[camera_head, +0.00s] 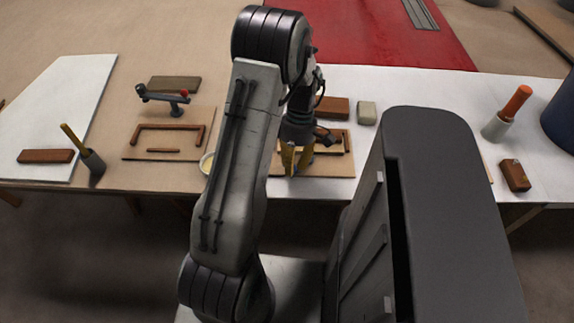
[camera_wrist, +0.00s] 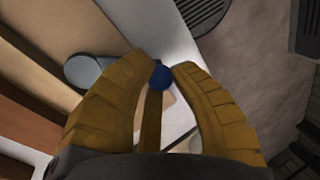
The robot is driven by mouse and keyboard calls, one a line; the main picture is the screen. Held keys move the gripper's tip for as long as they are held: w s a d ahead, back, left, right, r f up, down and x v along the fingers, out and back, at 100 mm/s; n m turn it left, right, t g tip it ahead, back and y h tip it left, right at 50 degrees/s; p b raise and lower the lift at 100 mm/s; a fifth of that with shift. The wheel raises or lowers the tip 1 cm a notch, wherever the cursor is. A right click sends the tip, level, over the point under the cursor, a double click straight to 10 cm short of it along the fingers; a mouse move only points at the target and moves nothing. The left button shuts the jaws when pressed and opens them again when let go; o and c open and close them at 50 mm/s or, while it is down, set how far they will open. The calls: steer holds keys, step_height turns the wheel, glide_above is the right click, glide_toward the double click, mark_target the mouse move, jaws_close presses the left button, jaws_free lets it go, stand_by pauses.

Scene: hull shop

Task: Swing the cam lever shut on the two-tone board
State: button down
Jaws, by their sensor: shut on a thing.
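My gripper (camera_head: 296,160) reaches down over the right-hand board (camera_head: 335,170), near the table's front edge. In the wrist view, its two yellow fingers (camera_wrist: 160,75) are closed around a small blue ball knob (camera_wrist: 161,77) at their tips. A grey rounded part (camera_wrist: 82,71) shows just left of the fingers. My arm and fingers hide most of the lever in the head view, so its angle cannot be told. A second lever, with a red knob (camera_head: 184,93), stands at the left-hand board (camera_head: 132,151). Which board is two-tone is unclear.
A brown block (camera_head: 332,107) and a pale block (camera_head: 366,113) lie behind the right-hand board. An orange-handled tool (camera_head: 507,115) and a brown block (camera_head: 515,175) are at the right.

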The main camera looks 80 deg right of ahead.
steer(key=shift+a, duration=0.1)
stand_by(0.3)
steer(key=c, duration=1.1)
jaws_free()
steer(key=shift+o, duration=0.2)
steer(key=v, duration=1.2)
steer(key=shift+c, duration=0.2)
